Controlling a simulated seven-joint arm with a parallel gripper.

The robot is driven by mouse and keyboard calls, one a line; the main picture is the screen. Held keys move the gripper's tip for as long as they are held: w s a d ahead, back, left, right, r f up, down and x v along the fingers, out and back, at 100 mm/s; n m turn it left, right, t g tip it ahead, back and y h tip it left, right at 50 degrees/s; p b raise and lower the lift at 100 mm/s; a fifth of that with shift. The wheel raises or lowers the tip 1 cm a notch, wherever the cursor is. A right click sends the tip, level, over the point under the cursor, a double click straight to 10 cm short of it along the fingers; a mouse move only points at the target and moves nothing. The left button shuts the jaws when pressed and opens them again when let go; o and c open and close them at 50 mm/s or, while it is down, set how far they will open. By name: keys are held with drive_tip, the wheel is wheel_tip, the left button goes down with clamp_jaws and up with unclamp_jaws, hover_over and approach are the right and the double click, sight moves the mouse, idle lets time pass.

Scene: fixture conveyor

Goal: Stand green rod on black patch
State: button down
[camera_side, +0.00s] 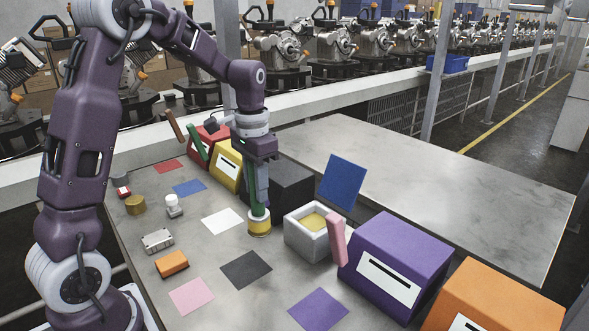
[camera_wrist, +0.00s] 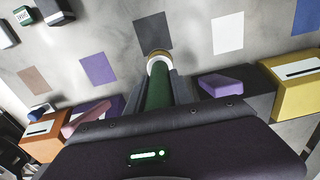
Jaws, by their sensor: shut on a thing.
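My gripper (camera_side: 259,204) points straight down over the table and is shut on the green rod (camera_side: 253,195). In the wrist view the green rod (camera_wrist: 158,88) is between the fingers, with a pale yellowish cap (camera_wrist: 158,56) at its far end. The rod is upright, with its yellow and white lower end (camera_side: 259,224) at or just above the table; contact is unclear. The black patch (camera_side: 246,269) lies flat and empty, nearer the side camera than the rod. In the wrist view the black patch (camera_wrist: 153,30) is just beyond the rod's tip.
A white patch (camera_side: 222,221) lies left of the rod and a purple patch (camera_side: 318,309) nearer the side camera. A grey open box (camera_side: 300,241) stands to the right, with a purple box (camera_side: 398,259) beyond. A yellow box (camera_side: 226,166) and black box (camera_side: 289,183) stand behind.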

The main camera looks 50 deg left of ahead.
drive_tip(key=shift+n, duration=0.4)
drive_tip(key=s, duration=0.1)
drive_tip(key=s+f, duration=0.1)
drive_tip(key=s, duration=0.3)
drive_tip(key=shift+d+f, duration=0.2)
drive_tip(key=shift+f, duration=0.05)
wheel_tip(320, 180, down, 7)
drive_tip(key=shift+f, duration=0.5)
idle(0.4)
drive_tip(key=c, duration=1)
unclamp_jaws()
drive_tip(key=shift+c, duration=0.2)
wheel_tip(320, 180, up, 7)
